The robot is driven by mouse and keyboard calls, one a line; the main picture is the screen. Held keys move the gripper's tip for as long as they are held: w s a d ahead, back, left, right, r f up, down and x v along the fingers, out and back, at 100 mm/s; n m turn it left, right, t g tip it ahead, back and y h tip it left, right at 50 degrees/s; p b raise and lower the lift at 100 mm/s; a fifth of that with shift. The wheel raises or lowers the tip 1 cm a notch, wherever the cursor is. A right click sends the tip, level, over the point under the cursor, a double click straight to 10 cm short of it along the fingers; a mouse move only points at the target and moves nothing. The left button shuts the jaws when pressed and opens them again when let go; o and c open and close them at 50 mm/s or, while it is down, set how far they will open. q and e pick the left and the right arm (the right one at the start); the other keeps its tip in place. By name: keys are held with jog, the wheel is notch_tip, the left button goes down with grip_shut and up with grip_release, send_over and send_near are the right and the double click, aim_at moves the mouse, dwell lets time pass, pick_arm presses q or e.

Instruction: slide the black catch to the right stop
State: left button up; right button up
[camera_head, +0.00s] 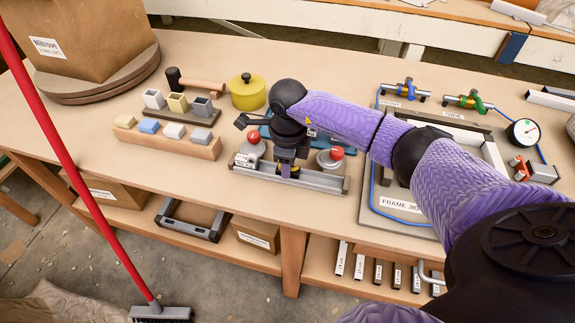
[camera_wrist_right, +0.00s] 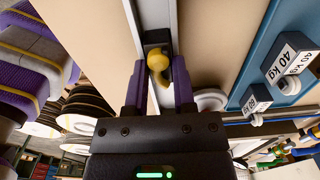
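The black catch (camera_wrist_right: 156,40) carries a yellow knob (camera_wrist_right: 158,62) and sits on a grey metal rail (camera_wrist_right: 164,12). In the head view the yellow knob (camera_head: 289,171) shows about midway along the rail (camera_head: 322,183), just below my right gripper (camera_head: 287,160). In the wrist view my right gripper (camera_wrist_right: 158,75) has its purple fingers on either side of the knob, with small gaps visible. Its hand hides part of the catch in the head view. The rail's right end (camera_head: 345,185) is clear of the catch. My left gripper is not in view.
Red-knobbed weights (camera_head: 331,156) stand behind the rail, near a blue tray (camera_head: 322,139). A wooden block holder (camera_head: 165,143) and yellow pot (camera_head: 248,92) lie left. A frame jig with blue tubing (camera_head: 374,205) lies right. The table's front edge is close.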

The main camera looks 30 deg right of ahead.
grip_shut()
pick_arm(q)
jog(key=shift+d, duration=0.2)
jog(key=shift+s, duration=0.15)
pick_arm(e)
jog(key=shift+s+d, duration=0.15)
jog(key=shift+s, duration=0.05)
jog(key=shift+s+d+r+p, duration=0.1)
jog(key=shift+s+d+p, duration=0.45)
jog(key=shift+s+p, duration=0.15)
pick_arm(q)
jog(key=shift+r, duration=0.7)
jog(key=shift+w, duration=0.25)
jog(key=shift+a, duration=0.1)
pick_arm(e)
jog(key=shift+s+d, duration=0.1)
